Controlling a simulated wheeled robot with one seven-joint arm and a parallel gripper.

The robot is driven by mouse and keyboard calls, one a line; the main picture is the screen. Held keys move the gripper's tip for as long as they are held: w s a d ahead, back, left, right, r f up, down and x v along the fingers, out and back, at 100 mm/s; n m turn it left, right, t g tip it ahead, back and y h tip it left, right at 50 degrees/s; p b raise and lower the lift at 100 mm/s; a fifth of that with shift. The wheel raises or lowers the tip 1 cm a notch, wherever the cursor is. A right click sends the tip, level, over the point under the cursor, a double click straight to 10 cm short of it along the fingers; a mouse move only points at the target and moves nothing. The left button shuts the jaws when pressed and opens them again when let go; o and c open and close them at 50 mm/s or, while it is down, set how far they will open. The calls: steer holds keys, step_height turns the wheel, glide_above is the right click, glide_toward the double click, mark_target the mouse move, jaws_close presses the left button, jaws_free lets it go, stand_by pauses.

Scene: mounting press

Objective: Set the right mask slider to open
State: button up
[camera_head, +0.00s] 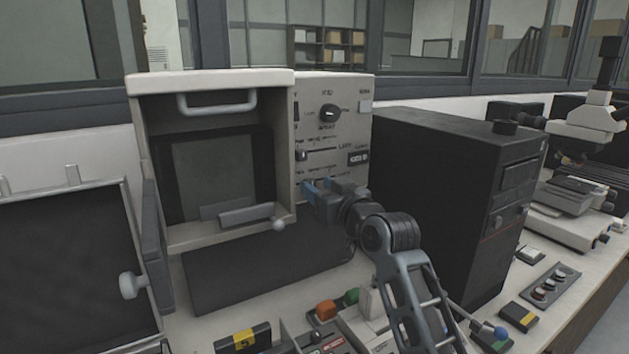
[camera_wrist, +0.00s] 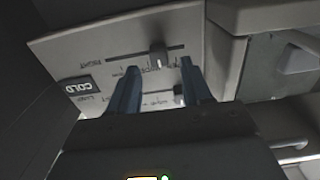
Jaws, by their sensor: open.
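The control panel (camera_head: 333,90) is on the right of the beige press cabinet. The lower slider (camera_wrist: 158,55), on a slot labelled RIGHT, shows upside down in the wrist view. Its dark knob stands nearer the slot's right end there, which is the left side in the head view. My gripper (camera_head: 313,187) is open at the panel, with blue fingers. In the wrist view the fingertips (camera_wrist: 160,66) lie on either side of the knob, with gaps; contact is not visible. In the head view the gripper hides this knob. The upper slider (camera_head: 301,155) has its knob at the left end.
A COLD display (camera_head: 358,157) and a rotary knob (camera_head: 329,113) share the panel. The cabinet's handle bar (camera_head: 247,214) and ball end sit just left of my gripper. A large black case (camera_head: 445,190) stands close on the right.

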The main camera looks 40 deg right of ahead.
steer(key=shift+x, duration=1.15)
jaws_close()
